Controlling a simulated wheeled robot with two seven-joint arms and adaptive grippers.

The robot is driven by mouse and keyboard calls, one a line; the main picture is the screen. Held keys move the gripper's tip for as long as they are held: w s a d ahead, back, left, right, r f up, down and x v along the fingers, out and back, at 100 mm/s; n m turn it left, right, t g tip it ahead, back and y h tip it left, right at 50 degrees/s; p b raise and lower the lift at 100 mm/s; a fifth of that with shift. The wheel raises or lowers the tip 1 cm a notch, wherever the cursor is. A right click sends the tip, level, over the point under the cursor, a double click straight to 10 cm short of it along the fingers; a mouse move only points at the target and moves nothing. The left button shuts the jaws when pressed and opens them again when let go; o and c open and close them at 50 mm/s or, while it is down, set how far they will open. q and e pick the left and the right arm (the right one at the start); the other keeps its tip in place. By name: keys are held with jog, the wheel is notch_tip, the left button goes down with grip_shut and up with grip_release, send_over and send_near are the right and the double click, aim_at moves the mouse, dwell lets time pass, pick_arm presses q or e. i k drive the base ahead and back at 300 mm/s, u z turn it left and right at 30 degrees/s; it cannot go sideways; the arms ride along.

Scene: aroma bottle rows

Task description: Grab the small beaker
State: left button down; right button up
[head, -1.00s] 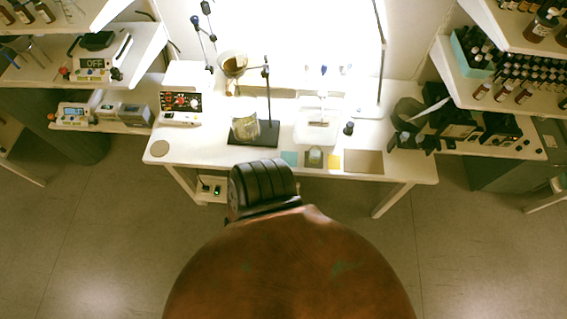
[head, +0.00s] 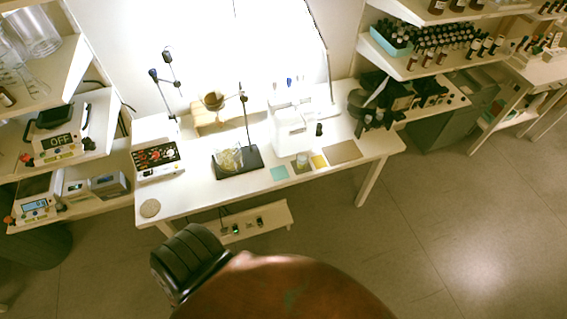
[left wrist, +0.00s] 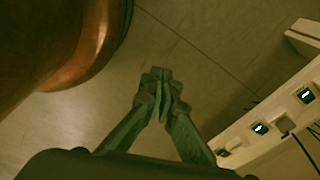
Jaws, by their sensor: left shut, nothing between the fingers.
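A small beaker (head: 302,162) stands on a dark square among the coloured squares at the front of the white table (head: 190,203). A larger glass beaker (head: 228,159) with yellowish contents stands on the black base of the ring stand. I cannot tell for certain which one the task calls small. My left gripper (left wrist: 160,82) is shut and empty in the left wrist view, over the floor beside the low shelf under the table. No beaker shows in that view. Neither gripper shows in the head view.
A low shelf (head: 272,219) with lit switches sits under the table, and also shows in the left wrist view (left wrist: 246,132). A control box (head: 158,160), ring stand (head: 246,122) and white apparatus (head: 293,130) stand on the table. Side shelves flank it. The front floor is open.

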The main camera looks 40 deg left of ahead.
aim_at(302, 158)
jog(key=u, duration=1.85)
